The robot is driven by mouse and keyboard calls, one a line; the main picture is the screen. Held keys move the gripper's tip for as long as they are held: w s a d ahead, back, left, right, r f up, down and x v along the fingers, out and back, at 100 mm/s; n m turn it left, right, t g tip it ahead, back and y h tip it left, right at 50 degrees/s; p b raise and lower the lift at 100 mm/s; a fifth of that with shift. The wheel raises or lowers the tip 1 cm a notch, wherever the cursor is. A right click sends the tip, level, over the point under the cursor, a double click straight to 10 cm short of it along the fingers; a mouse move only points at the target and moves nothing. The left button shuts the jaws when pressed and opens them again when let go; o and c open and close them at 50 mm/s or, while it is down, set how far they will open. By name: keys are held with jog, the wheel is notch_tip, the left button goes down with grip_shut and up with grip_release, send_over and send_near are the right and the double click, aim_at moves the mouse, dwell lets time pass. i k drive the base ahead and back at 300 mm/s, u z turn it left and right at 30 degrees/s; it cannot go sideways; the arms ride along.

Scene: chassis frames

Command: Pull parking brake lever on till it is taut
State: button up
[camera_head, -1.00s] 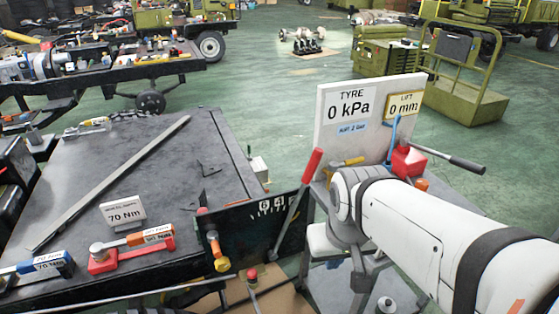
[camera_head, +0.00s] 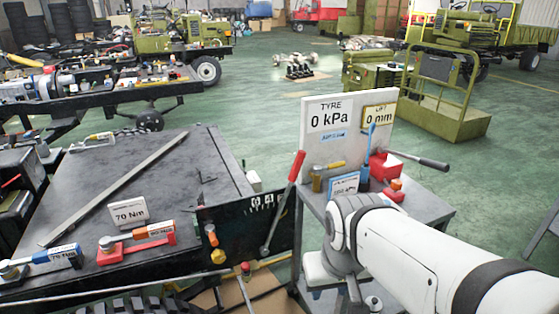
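The parking brake lever, as I take it, is the long lever with a red grip (camera_head: 296,168). It stands tilted to the upper right in front of a dark panel with numbers (camera_head: 240,228), at the right front corner of the dark bench. My white arm comes in from the lower right, and its wrist is to the right of the lever, with a visible gap in the picture. My gripper's fingers do not show; they are hidden behind the arm or out of frame. Nothing is seen touching the lever.
A small cart (camera_head: 430,212) with a sign board (camera_head: 345,150) reading 0 kPa and 0 mm stands behind my arm. The dark bench (camera_head: 190,185) carries a bar and torque wrenches (camera_head: 135,242). Green floor (camera_head: 270,125) is open beyond.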

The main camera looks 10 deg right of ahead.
aim_at(300, 156)
jog(key=z, duration=0.55)
jog(key=i, duration=0.95)
jog(key=u, duration=0.25)
